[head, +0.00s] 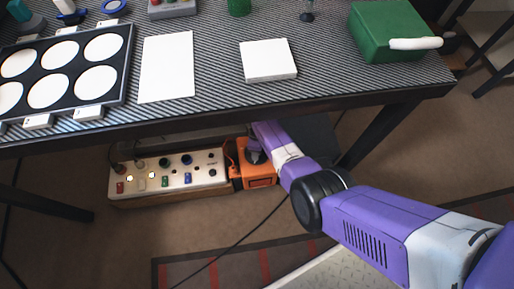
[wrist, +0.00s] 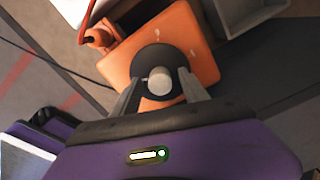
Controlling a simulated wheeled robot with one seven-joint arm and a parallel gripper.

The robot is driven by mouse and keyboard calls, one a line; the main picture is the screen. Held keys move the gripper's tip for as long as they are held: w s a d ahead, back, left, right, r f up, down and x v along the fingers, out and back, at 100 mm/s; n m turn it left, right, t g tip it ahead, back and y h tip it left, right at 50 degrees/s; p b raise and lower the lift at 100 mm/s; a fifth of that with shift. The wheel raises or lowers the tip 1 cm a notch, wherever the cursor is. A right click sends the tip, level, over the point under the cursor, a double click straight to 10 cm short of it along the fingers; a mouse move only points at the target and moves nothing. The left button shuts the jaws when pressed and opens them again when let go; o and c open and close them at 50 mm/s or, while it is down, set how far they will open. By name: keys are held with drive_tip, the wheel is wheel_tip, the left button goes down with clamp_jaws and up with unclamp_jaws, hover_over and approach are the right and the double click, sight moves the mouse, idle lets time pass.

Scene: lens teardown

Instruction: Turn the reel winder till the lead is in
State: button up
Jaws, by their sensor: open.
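The reel winder is an orange box with a round black knob on top. In the head view the orange box (head: 262,182) is under the table, partly hidden by my arm. In the wrist view the box (wrist: 198,42) fills the upper middle, and the black knob (wrist: 157,60) has a pale grey centre. My gripper (wrist: 159,78) is open, with one finger on each side of the knob; I cannot tell whether they touch it. A thin dark lead (head: 236,243) lies across the floor in the head view, and a dark line like it (wrist: 50,58) shows in the wrist view.
A cream panel (head: 150,192) with coloured switches and lit lamps stands directly left of the orange box. The striped tabletop (head: 217,60) is above, with a table leg (head: 375,135) to the right. A grey bin (wrist: 245,15) is beside the box in the wrist view.

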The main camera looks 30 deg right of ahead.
wheel_tip(320, 180, up, 8)
drive_tip(key=p, duration=0.4)
drive_tip(key=shift+f, duration=0.25)
